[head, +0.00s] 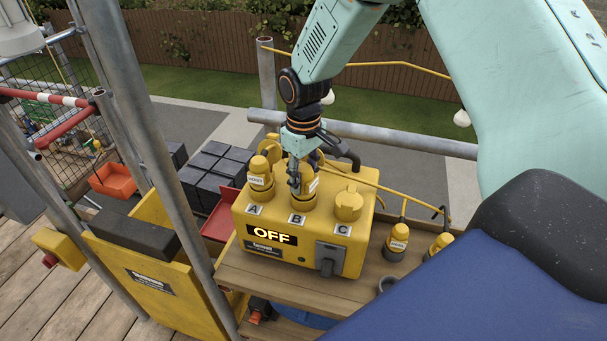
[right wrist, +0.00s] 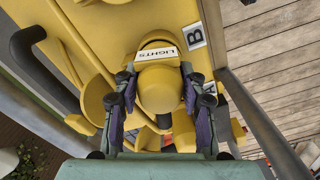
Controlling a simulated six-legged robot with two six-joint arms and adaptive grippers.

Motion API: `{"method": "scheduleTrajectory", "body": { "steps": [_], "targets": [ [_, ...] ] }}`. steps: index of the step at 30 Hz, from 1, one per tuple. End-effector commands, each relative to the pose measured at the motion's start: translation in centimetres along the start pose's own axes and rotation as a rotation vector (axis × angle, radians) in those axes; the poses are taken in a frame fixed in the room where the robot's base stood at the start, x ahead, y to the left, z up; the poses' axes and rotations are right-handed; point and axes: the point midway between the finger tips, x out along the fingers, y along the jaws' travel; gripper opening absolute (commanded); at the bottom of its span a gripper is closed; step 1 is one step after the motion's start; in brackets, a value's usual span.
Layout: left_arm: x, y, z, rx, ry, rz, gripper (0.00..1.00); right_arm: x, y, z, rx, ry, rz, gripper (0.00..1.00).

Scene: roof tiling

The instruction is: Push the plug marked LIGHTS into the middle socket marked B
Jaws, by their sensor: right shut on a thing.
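The plug marked LIGHTS (right wrist: 160,90) is yellow with a white label. My right gripper (head: 296,182) is shut on it, with a finger on each side in the right wrist view (right wrist: 158,95). The plug is upright at the middle socket (head: 299,203), above the B plate (head: 297,219), on the yellow power box (head: 350,262). I cannot tell how deep it sits, as the fingers and plug hide the socket mouth. My left gripper is not in view.
A labelled yellow plug (head: 260,172) stands at socket A. A yellow cap (head: 348,204) covers socket C. The box display (head: 271,235) reads OFF, beside a grey lever (head: 328,258). Two plugs (head: 397,240) (head: 440,243) stand right of the box. Scaffold poles (head: 153,150) rise at left.

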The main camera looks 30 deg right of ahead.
Motion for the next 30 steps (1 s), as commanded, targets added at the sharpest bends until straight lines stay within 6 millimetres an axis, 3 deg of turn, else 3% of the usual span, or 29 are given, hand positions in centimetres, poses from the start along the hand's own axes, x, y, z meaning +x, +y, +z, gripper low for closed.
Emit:
{"method": "scheduleTrajectory", "body": {
  "steps": [6, 7, 10, 19, 30],
  "targets": [
    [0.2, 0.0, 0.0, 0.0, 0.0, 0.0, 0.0, 0.4, 0.0, 0.0, 0.0, 0.001, 0.001, 0.03],
    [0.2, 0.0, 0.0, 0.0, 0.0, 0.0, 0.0, 0.4, 0.0, 0.0, 0.0, 0.001, 0.001, 0.42],
    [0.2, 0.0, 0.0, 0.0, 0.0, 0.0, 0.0, 0.4, 0.0, 0.0, 0.0, 0.001, 0.001, 0.51],
    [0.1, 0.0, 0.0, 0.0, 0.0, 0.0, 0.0, 0.3, 0.0, 0.0, 0.0, 0.0, 0.0, 0.51],
    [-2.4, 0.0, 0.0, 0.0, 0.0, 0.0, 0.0, -2.4, 0.0, 0.0, 0.0, 0.0, 0.0, 0.51]
  ]
}}
